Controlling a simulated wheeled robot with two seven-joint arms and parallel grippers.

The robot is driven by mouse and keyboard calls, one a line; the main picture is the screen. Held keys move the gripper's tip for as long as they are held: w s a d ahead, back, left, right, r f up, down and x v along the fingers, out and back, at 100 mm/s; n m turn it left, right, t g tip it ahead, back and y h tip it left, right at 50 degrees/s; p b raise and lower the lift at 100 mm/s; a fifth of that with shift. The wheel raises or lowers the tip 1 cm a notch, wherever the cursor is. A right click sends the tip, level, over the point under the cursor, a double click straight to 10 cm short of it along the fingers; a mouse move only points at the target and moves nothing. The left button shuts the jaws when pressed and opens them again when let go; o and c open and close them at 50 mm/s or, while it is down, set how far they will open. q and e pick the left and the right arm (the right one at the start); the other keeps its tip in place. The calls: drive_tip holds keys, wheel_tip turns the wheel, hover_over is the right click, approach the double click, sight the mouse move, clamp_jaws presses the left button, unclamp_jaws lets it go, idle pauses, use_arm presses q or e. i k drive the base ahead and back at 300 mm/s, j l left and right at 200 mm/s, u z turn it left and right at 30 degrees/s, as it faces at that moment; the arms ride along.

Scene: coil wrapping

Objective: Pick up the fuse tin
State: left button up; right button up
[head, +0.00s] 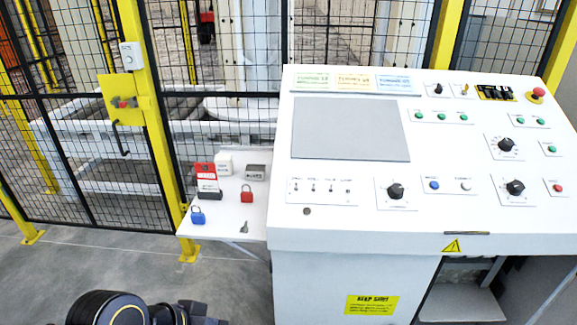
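A small grey metal tin with a dark label, which looks like the fuse tin (255,172), sits at the back right of the small white side shelf (225,226), close to the console. A dark part of my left arm shows at the bottom left edge, with what looks like my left gripper (192,313) at its right end. It is below and well apart from the shelf and the tin. Its fingers cannot be made out. My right gripper is not in view.
Around the tin are a white box (223,163), a red-and-white card holder (207,180), a red padlock (247,193), a blue padlock (198,215) and a small key (244,227). The white control console (330,229) rises directly right. A yellow fence post (160,130) stands left.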

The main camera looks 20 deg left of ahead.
sight(252, 171)
drive_tip(key=i+j+z, duration=0.2)
drive_tip(key=j+z, duration=0.2)
drive_tip(key=j, duration=0.85)
drive_tip(key=i+j+z, duration=0.1)
drive_tip(key=j+z, duration=0.35)
drive_tip(key=j, duration=1.85)
drive_tip(key=i+j, duration=0.1)
drive_tip(key=j, duration=0.95)
drive_tip(key=i+j, duration=0.25)
drive_tip(key=j, duration=0.1)
